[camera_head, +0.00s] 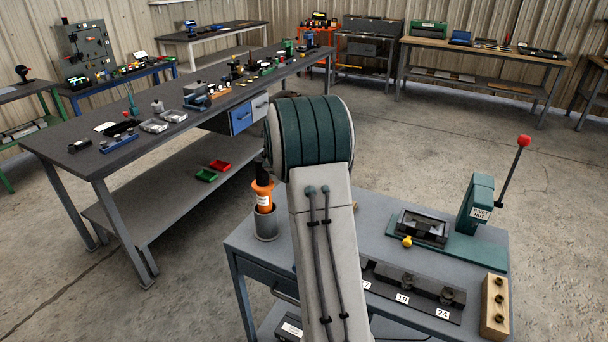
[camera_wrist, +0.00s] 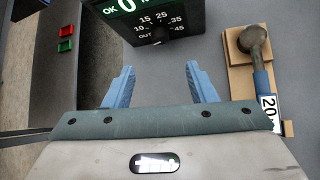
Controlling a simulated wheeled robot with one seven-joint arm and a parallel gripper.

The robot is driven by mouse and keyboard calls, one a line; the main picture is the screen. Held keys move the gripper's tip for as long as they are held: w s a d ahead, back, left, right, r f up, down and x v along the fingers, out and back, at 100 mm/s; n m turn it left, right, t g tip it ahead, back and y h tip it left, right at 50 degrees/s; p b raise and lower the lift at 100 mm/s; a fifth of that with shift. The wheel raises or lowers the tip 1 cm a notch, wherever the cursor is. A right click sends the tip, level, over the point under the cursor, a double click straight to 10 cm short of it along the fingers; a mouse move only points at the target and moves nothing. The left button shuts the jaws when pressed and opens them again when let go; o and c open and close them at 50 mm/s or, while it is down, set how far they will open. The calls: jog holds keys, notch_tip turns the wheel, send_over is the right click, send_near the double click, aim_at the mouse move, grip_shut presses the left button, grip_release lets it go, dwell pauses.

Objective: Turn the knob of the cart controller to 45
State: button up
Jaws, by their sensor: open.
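The controller (camera_wrist: 188,12) is a dark box at the top of the wrist view, cut off by the frame edge. Below are a dial marked OUT, 10, 15, 25, 35 and 45, and a small dark knob (camera_wrist: 159,34). I cannot tell where the knob points. My gripper (camera_wrist: 161,78) is open and empty, its two blue fingers spread on either side of the knob's line, apart from the controller. In the head view my arm hides the gripper, and I cannot make out the controller there.
A metal-headed tool (camera_wrist: 254,42) with a blue grip lies on a wooden board, right of the fingers, near a "20" label. The grey cart (camera_head: 378,222) carries a green rivet-nut press (camera_head: 476,205), a numbered rack (camera_head: 412,290) and an orange tool (camera_head: 263,194) in a cup.

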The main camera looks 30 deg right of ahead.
jog(key=p+x, duration=0.1)
jog(key=x, duration=1.2)
jog(key=shift+d+f+p, duration=0.1)
jog(key=shift+f+p, duration=0.2)
jog(key=c, duration=1)
